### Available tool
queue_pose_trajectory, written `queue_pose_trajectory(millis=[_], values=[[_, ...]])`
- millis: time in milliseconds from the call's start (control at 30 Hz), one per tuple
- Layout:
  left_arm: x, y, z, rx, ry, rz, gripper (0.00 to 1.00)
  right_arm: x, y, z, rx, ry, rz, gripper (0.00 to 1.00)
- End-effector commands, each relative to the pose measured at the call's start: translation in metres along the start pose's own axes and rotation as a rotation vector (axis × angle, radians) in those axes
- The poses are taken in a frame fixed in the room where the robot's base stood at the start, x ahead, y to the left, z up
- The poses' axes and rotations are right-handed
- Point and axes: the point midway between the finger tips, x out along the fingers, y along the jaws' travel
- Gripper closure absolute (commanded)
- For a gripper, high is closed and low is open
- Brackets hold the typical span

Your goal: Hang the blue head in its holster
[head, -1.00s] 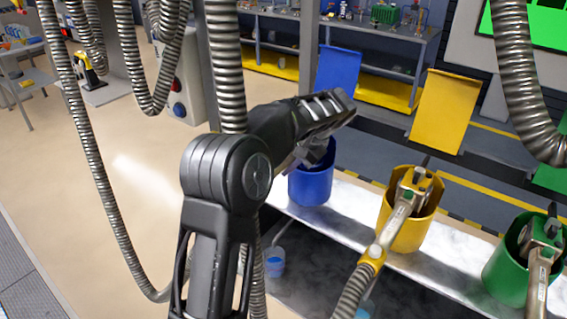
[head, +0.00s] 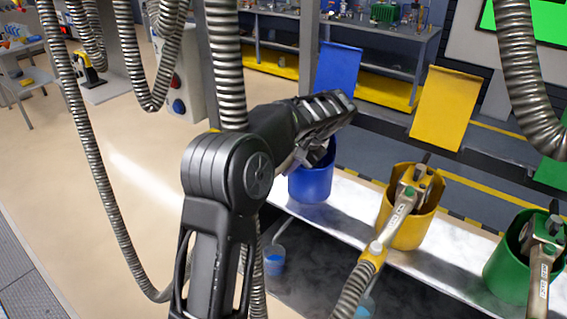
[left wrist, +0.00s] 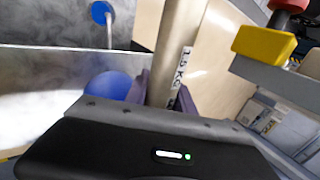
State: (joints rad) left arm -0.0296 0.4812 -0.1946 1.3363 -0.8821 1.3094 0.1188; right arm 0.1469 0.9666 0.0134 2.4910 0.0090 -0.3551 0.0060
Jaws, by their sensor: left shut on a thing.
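The blue holster (head: 311,184) is an open cup on the metal shelf, left of the yellow one. My left gripper (head: 312,155) is over its mouth, and my arm hides much of the opening. In the left wrist view my fingers (left wrist: 163,88) are shut around a beige handle with a weight label (left wrist: 181,68), which I take to be the blue head (left wrist: 172,45). The blue holster shows below and left of the handle (left wrist: 106,85). The head's lower end is hidden, so I cannot tell how deep it sits. My right gripper is not in view.
A yellow holster (head: 425,230) and a green holster (head: 507,275) each hold a head, to the right along the shelf (head: 350,204). Ribbed hoses hang at left and upper right.

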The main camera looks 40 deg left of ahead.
Motion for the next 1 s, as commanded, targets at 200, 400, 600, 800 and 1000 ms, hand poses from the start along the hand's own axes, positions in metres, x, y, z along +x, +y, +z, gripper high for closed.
queue_pose_trajectory(millis=[200,400,600,800,1000], values=[[0.004,0.003,0.000,0.000,0.000,0.000,1.00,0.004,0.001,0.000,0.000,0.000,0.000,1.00],[0.008,0.005,0.000,0.000,0.000,0.000,1.00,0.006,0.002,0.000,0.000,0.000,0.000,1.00],[0.011,0.007,0.000,0.000,0.000,0.000,1.00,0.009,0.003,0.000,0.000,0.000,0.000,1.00],[0.014,0.010,0.000,0.000,0.000,0.000,1.00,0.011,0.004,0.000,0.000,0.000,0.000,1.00],[0.018,0.012,0.000,0.000,0.000,0.000,1.00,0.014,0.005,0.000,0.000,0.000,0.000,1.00]])
